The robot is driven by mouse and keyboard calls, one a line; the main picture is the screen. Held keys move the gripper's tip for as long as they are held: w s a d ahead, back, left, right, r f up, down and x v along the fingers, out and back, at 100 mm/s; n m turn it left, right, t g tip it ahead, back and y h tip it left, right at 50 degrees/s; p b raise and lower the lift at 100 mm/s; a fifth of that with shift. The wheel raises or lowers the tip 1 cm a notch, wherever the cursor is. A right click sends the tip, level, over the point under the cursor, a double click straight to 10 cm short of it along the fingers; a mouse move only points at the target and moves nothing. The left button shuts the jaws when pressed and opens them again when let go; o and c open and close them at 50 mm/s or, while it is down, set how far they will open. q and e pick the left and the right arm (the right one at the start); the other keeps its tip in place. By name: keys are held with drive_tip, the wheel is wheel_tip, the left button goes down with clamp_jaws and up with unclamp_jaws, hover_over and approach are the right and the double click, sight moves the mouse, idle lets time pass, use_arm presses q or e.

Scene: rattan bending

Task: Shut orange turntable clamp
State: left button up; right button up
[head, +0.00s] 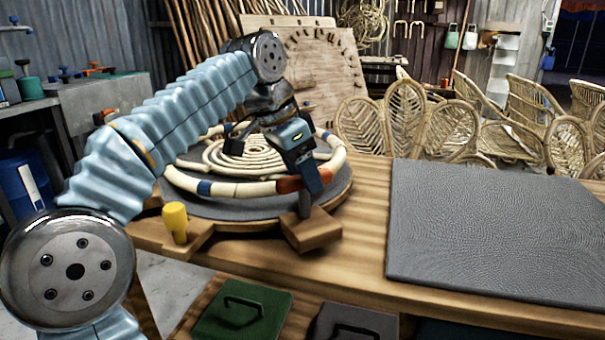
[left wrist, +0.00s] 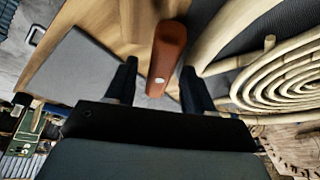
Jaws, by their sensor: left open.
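The orange clamp handle (head: 290,184) shows at the front of the round turntable (head: 238,208), partly hidden by my left gripper (head: 308,180). In the left wrist view the orange handle (left wrist: 167,48) lies between the two dark, spread fingers of my left gripper (left wrist: 159,70). The gripper is open, and I cannot tell whether either finger touches the handle. The clamp sits by a wooden block (head: 313,232) at the turntable's front edge. A pale rattan ring (head: 236,189) and a coil (head: 228,160) lie on the turntable. My right gripper is not in view.
A yellow handle (head: 175,221) stands upright at the turntable's left front. A grey mat (head: 490,230) covers the right of the wooden table (head: 365,215), with bare wood between. Rattan chair frames (head: 400,115) stand behind. Below are a green case (head: 240,312) and a grey one.

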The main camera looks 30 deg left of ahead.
use_arm(q)
clamp_jaws()
idle(0.3)
drive_tip(key=m+p, duration=0.2)
drive_tip(key=m+g+h+p, duration=0.1)
drive_tip(key=m+p, duration=0.1)
drive_tip(key=m, duration=0.1)
drive_tip(key=shift+r+g, duration=0.15)
drive_tip(key=shift+g, duration=0.15)
drive_tip(key=m+p, duration=0.1)
drive_tip(key=m, duration=0.1)
drive_tip(key=m+g+h+p, duration=0.1)
drive_tip(key=m+p, duration=0.1)
drive_tip(key=shift+w+a+m+g+p, duration=0.1)
drive_tip(key=shift+w+m+g+p, duration=0.05)
drive_tip(key=shift+m+g+p, duration=0.15)
drive_tip(key=m, duration=0.1)
drive_tip(key=m+g, duration=0.1)
drive_tip(key=shift+f+m+p, duration=0.2)
drive_tip(key=shift+m+p, duration=0.1)
drive_tip(key=shift+p, duration=0.05)
drive_tip(key=m+g, duration=0.1)
drive_tip(key=m, duration=0.2)
drive_tip(key=m+g, duration=0.1)
drive_tip(key=m, duration=0.1)
drive_tip(key=shift+w+f+m, duration=0.1)
drive_tip(key=shift+w+m, duration=0.05)
drive_tip(key=shift+m, duration=0.25)
drive_tip(key=shift+y, duration=0.3)
